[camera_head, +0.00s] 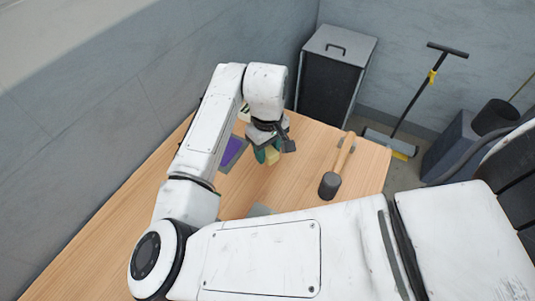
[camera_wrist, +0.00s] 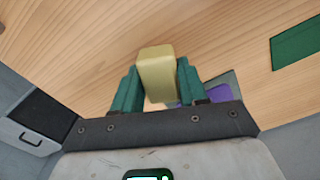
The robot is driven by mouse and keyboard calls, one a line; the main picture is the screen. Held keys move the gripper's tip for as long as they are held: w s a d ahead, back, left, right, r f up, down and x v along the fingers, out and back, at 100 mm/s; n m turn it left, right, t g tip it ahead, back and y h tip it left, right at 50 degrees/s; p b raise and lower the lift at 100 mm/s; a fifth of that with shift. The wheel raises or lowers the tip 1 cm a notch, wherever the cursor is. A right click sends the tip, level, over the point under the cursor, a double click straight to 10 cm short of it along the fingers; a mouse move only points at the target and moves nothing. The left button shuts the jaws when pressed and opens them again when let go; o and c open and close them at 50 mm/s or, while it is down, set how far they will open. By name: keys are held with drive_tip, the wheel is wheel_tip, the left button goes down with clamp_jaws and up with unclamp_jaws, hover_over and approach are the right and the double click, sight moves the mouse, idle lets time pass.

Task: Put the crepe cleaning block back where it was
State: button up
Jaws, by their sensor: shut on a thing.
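The crepe cleaning block (camera_wrist: 157,68) is a pale yellow block. It is between the two green fingers of my gripper (camera_wrist: 157,85) in the wrist view, and the fingers are shut on it. My arm hides part of the table.
A purple pad (camera_head: 232,150) in a grey frame lies left of my gripper. A mallet (camera_head: 331,184) lies to the right. A green flat piece (camera_wrist: 297,45) shows in the wrist view. A dark bin (camera_head: 337,75) stands behind the table. Bare table lies between gripper and mallet.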

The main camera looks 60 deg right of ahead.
sight(267, 157)
drive_tip(key=shift+w+d+f+p, duration=0.1)
drive_tip(key=shift+f+p, duration=0.35)
drive_tip(key=shift+f, duration=1.25)
drive_tip(key=shift+f, duration=0.15)
drive_tip(key=o, duration=0.9)
drive_tip(key=shift+o, duration=0.2)
wheel_tip(267, 157, up, 12)
drive_tip(key=shift+r+b, duration=0.2)
drive_tip(key=shift+b, duration=0.55)
